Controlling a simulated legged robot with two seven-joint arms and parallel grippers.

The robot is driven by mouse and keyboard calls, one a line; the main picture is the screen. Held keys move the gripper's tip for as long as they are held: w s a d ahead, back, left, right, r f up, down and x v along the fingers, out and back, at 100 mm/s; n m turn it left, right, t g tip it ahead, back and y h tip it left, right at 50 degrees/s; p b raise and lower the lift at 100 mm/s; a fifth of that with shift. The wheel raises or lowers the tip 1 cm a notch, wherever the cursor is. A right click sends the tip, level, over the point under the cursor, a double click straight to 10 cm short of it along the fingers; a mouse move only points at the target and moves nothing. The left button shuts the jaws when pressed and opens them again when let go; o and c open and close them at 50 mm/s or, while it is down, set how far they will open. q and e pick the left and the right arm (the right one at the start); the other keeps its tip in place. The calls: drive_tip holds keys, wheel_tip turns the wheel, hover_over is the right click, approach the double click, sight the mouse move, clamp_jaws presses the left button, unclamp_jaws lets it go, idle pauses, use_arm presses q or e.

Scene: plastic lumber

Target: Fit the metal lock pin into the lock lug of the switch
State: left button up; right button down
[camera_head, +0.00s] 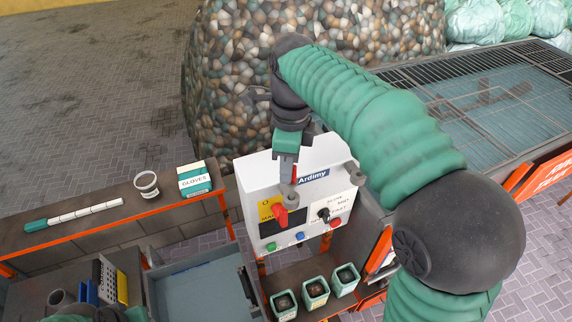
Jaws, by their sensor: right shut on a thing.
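The switch is a red handle (280,215) on a yellow plate, on the front of a white control box (262,180) marked "Ardimy". My right gripper (288,190) comes down from above, in front of the box, with its tips just above the red handle. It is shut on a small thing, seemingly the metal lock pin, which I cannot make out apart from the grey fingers. The lock lug is too small or hidden behind the gripper to tell. I cannot see whether pin and lug touch. My left gripper is out of view; only a bit of arm shows at the bottom left.
The box also carries a black knob (323,214) and several coloured buttons. Small pots (315,292) stand below it. A shelf (110,215) at left holds a glove box (194,179), a white cup (146,184) and a white-and-green stick (75,215). A stone-patterned mass (225,80) rises behind.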

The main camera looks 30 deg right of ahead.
drive_tip(key=shift+s+a+f+b, duration=0.15)
drive_tip(key=shift+f+b, duration=0.35)
drive_tip(key=shift+f, duration=0.35)
drive_tip(key=shift+d+f+b, duration=0.2)
drive_tip(key=shift+f+b, duration=0.45)
drive_tip(key=shift+f, duration=0.8)
drive_tip(key=c, duration=1.3)
unclamp_jaws()
drive_tip(key=shift+c, duration=0.2)
